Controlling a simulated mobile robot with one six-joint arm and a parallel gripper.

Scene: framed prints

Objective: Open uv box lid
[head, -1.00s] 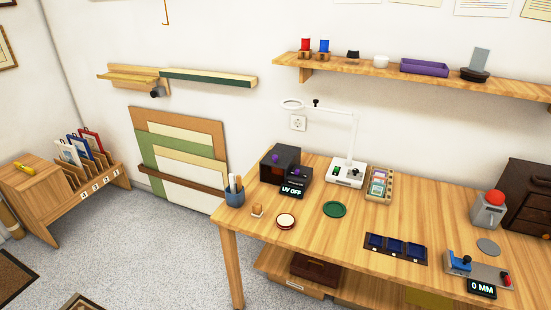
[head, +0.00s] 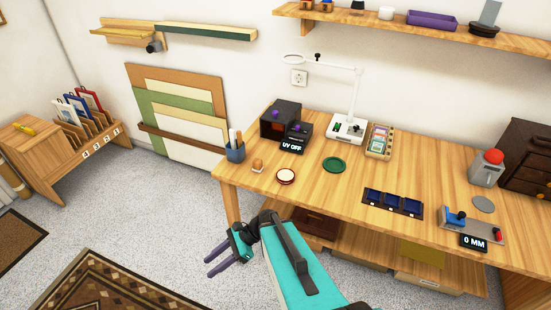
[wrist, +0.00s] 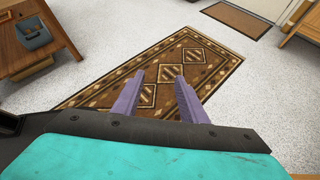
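The UV box (head: 281,119) is a dark box at the back left of the wooden workbench (head: 300,190). A purple knob shows on it, and a small display in front of it (head: 293,146) reads "UV OFF". I cannot tell its lid apart clearly. My gripper (head: 214,266) is in front of the bench's left end, over the floor and well away from the box. In the wrist view its two purple fingers (wrist: 157,97) are spread apart with nothing between them, above a patterned rug.
A cup of tools (head: 235,151) stands left of the box. A white magnifier lamp (head: 348,128) stands to its right. A round cream-topped item (head: 285,176) and a green disc (head: 334,165) lie in front. A shelf (head: 400,27) hangs above the bench.

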